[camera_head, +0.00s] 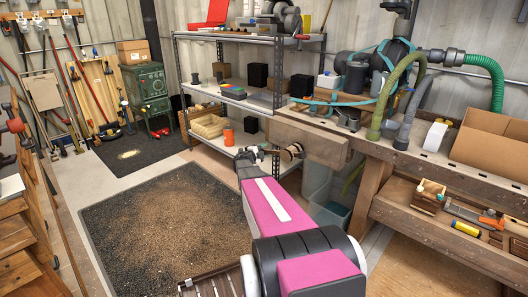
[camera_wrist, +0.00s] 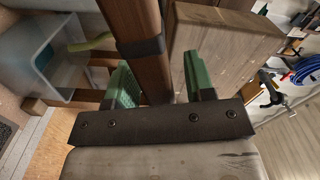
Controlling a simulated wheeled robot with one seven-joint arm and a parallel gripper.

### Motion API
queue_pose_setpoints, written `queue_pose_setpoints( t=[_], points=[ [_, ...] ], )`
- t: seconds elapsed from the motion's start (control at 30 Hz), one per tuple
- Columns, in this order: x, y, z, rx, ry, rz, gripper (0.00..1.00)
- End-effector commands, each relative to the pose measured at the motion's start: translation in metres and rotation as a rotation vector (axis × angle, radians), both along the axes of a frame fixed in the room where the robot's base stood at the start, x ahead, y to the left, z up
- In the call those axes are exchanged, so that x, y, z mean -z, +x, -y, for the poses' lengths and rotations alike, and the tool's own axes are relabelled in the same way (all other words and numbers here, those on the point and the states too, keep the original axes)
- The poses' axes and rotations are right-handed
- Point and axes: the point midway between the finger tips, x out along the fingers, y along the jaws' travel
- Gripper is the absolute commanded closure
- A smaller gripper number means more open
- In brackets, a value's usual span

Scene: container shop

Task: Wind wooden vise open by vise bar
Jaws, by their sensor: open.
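The wooden vise shows in the head view as a broad plank jaw (camera_head: 318,143) at the near left end of the workbench. In the wrist view its wooden block (camera_wrist: 222,45) fills the upper right. The vise bar (camera_wrist: 137,22) is a brown wooden bar with a dark band, running from the top of the wrist view down between my fingers. My gripper (camera_wrist: 157,68) is open, with one green finger on each side of the bar. A gap shows between the bar and the right finger; contact on the left is unclear. In the head view my gripper (camera_head: 250,155) is small beside the vise.
The workbench (camera_head: 425,163) carries a cardboard box (camera_head: 491,142) and hoses. Its lower shelf holds tools. A translucent bin (camera_head: 327,192) stands under the bench near the vise. A metal shelf (camera_head: 222,97) with several items stands behind.

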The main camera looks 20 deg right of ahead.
Motion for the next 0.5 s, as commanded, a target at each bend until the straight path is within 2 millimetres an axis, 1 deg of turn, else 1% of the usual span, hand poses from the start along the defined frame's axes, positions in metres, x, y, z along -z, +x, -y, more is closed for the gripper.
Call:
queue_pose_setpoints(
  t=[0.17, 0.27, 0.5],
  points=[
    [0.0, -0.004, -0.01, -0.003, 0.001, 0.0, 0.51],
    [0.0, -0.011, -0.025, -0.003, 0.0, -0.001, 0.51],
    [-0.001, -0.029, -0.066, -0.002, 0.001, 0.0, 0.51]
  ],
)
